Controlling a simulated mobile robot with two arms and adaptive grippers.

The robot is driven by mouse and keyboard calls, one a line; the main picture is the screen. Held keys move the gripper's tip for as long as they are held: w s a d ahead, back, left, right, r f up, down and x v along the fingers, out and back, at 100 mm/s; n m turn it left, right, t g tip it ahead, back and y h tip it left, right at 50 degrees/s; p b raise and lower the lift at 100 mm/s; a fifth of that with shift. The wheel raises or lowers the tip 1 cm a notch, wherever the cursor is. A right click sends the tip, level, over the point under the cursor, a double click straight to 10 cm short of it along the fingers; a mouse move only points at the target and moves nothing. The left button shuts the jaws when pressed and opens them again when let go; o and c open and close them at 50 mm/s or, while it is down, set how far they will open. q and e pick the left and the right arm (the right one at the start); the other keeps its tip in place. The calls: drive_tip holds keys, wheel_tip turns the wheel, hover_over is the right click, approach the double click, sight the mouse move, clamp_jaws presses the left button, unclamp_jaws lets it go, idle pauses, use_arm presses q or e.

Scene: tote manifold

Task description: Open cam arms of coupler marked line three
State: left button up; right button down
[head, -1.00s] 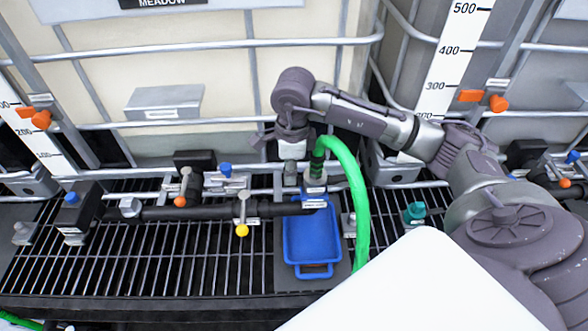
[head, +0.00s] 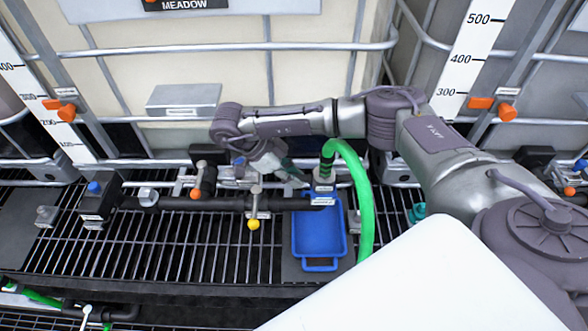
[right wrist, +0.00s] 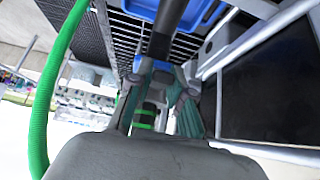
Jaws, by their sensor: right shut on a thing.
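The coupler (head: 324,184) stands upright at the right end of a black pipe (head: 220,204). The green hose (head: 363,200) rises from it and arches down to the right. My right gripper (head: 287,172) is just left of the coupler, tilted, and shut on a small part that seems to be one of its cam arms. The wrist view shows the gripper's fingertips (right wrist: 162,85) close against the coupler, with the hose's green-banded end (right wrist: 145,118) behind them. The fingers mostly hide the cam arms. The coupler's label is too small to read. My left gripper is not in view.
A blue tray (head: 320,262) lies under the coupler on the black grating (head: 180,245). A yellow-tipped valve handle (head: 254,222) and an orange-tipped one (head: 196,192) stand left of it. The tote cage bars (head: 230,47) rise close behind.

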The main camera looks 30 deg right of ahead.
idle(0.3)
drive_tip(key=c, duration=1)
unclamp_jaws()
drive_tip(key=shift+c, duration=0.2)
drive_tip(key=v, duration=1.2)
drive_tip(key=shift+f, duration=0.2)
